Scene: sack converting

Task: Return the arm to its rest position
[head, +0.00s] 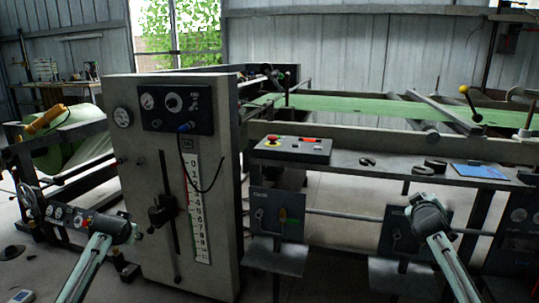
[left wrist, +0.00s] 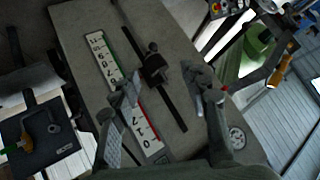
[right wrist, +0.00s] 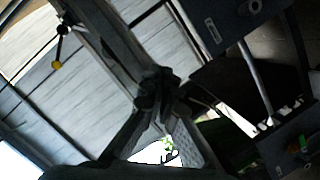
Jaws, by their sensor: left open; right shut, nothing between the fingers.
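My left gripper (left wrist: 163,88) is open and empty in the left wrist view, its fingers spread in front of the grey machine panel. The panel's white number scale (left wrist: 134,100) and dark slotted slider (left wrist: 155,68) show there. My right gripper (right wrist: 156,88) is shut with nothing between its fingers in the right wrist view. In the head view my left arm (head: 88,262) rises at lower left, beside the panel. My right arm (head: 447,262) rises at lower right, before the bench. I cannot make out either set of fingers in the head view.
The grey panel (head: 140,185) stands left of centre. A control box (head: 292,149) with a red button, dark horseshoe-shaped pieces (head: 430,167) and a blue item (head: 478,171) lie on the bench. A green web (head: 345,104) runs behind. Some floor (head: 325,203) is clear between the machine parts.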

